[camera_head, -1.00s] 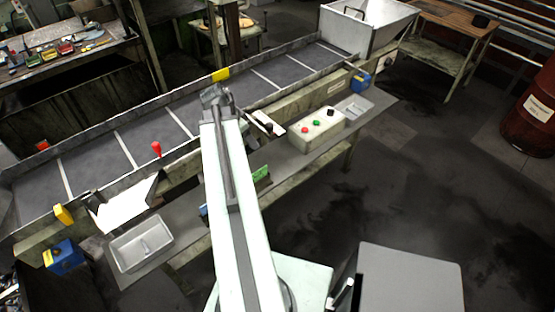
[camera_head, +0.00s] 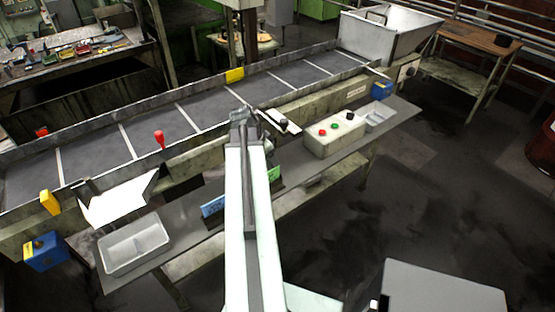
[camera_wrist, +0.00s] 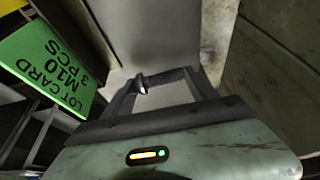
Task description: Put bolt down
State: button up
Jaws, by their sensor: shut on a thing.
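In the wrist view, my gripper (camera_wrist: 163,84) is shut on a small dark bolt (camera_wrist: 170,76), which lies crosswise between the fingertips. One end of the bolt is pale and shiny. Below it is a plain grey surface (camera_wrist: 155,30); I cannot tell whether the bolt touches it. A green lot card (camera_wrist: 58,62), marked M10 and 3 PCS, stands close to the left. In the head view, the end of my arm is beside the grey shelf along the conveyor, near the green card (camera_head: 273,174). There the fingers and bolt are hidden.
A grey tray (camera_head: 119,264) stands at the shelf's left end, and a smaller tray (camera_head: 379,117) at its right. A control box (camera_head: 336,136) with coloured buttons and a blue card (camera_head: 213,207) are also on the shelf. The conveyor (camera_head: 215,105) runs behind. The floor at right is mostly clear.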

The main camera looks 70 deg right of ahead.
aim_at(281, 162)
jog(key=s+d, duration=0.1)
jog(key=d, duration=0.2)
jog(key=shift+s, duration=0.4)
jog(key=shift+s+d+f+b, duration=0.25)
jog(key=shift+f+b, duration=0.4)
jog(key=shift+f, duration=0.15)
jog(key=shift+a+r, duration=0.1)
jog(key=shift+r, duration=0.1)
jog(key=shift+f, duration=0.15)
jog(key=o, duration=1.6)
jog(key=shift+c, duration=0.2)
